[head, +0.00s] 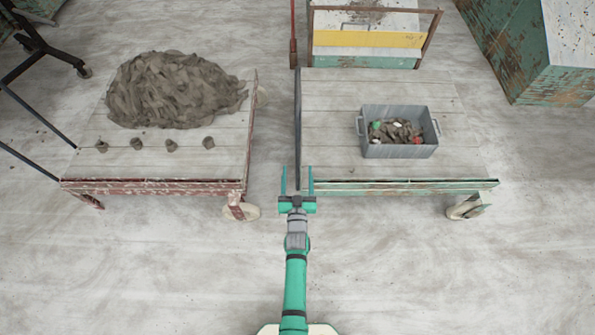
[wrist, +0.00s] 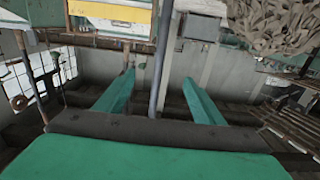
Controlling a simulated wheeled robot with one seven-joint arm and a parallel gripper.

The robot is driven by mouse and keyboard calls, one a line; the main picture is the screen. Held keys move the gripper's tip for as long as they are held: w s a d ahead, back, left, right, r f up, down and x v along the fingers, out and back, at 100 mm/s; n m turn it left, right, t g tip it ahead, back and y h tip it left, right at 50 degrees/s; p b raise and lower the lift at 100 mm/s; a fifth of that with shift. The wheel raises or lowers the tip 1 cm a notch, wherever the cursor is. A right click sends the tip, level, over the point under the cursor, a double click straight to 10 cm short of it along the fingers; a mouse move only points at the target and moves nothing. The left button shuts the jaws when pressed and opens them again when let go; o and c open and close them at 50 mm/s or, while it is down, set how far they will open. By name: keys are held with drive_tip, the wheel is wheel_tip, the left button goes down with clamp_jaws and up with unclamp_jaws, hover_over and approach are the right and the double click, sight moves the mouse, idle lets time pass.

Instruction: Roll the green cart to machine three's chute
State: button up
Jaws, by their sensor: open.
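The green cart (head: 330,122) stands right of centre in the head view, its pale plank deck edged in worn green, with a caster (head: 465,208) at its near right corner. A dark bar (head: 298,110) runs along its left side; it looks like the cart's handle, but its joint is unclear. My gripper (head: 297,170) is open at the bar's near end. In the wrist view my gripper (wrist: 159,76) has the grey bar (wrist: 161,55) between its spread fingers; I cannot tell whether they touch it. No number marks machine three or its chute.
A grey bin (head: 400,151) of clay scraps sits on the green cart. A red cart (head: 150,185) with a clay heap (head: 175,88) stands close on the left. A yellow-banded box (head: 367,39) and a worn green cabinet (head: 540,60) stand behind. The near floor (head: 400,275) is clear.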

sight(298, 146)
drive_tip(key=shift+w+d, duration=0.1)
drive_tip(key=shift+w, duration=6.25)
drive_tip(key=shift+w, duration=0.1)
clamp_jaws()
drive_tip(key=a, duration=0.8)
unclamp_jaws()
